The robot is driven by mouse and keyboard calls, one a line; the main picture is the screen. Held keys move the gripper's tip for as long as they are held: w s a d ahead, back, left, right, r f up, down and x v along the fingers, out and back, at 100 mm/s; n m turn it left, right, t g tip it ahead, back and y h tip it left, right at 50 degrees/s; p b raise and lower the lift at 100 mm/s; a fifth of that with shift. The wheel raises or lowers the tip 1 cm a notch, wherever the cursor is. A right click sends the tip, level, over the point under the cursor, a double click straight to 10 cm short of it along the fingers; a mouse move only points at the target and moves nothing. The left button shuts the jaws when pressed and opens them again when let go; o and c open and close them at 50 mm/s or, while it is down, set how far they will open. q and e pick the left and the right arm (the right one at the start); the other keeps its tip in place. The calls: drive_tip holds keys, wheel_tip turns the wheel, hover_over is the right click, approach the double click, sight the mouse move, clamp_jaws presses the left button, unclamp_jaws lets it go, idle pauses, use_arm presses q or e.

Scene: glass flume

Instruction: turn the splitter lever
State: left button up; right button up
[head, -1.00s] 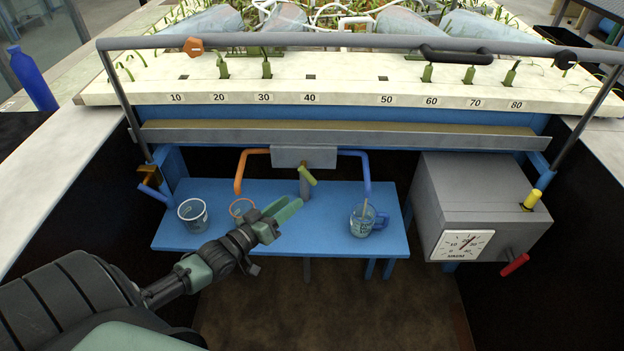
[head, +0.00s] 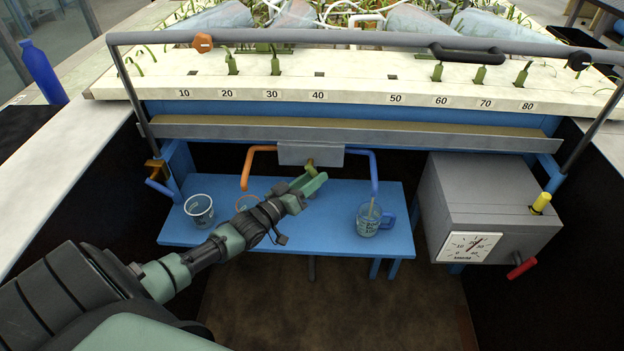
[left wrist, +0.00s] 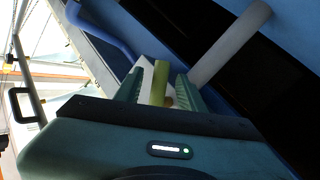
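The splitter is a grey plate (head: 293,153) with an orange pipe on its left and a blue pipe on its right. Its short yellow-green lever (head: 310,166) is partly hidden behind my left gripper (head: 314,181) in the head view. In the left wrist view the lever (left wrist: 159,82) stands between the two green fingers, with small gaps visible at its sides. My left gripper is open around or just in front of the lever; whether a finger touches it I cannot tell. My right gripper is not in view.
A grey box with a dial (head: 468,247) stands to the right. A grey rail (head: 360,43) runs above.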

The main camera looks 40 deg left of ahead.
use_arm(q)
clamp_jaws()
drive_tip(key=m+g+p, duration=0.1)
drive_tip(key=p, duration=0.2)
drive_tip(key=m+g+y+p, duration=0.1)
drive_tip(key=m+p, duration=0.1)
drive_tip(key=p, duration=0.2)
drive_tip(key=a+m+g+p, duration=0.1)
drive_tip(key=g+p, duration=0.1)
drive_tip(key=p, duration=0.1)
drive_tip(key=shift+s+a+m+y+p, duration=0.1)
drive_tip(key=shift+s+m+y+p, duration=0.2)
drive_tip(key=shift+s+y+p, duration=0.1)
unclamp_jaws()
drive_tip(key=shift+s, duration=0.1)
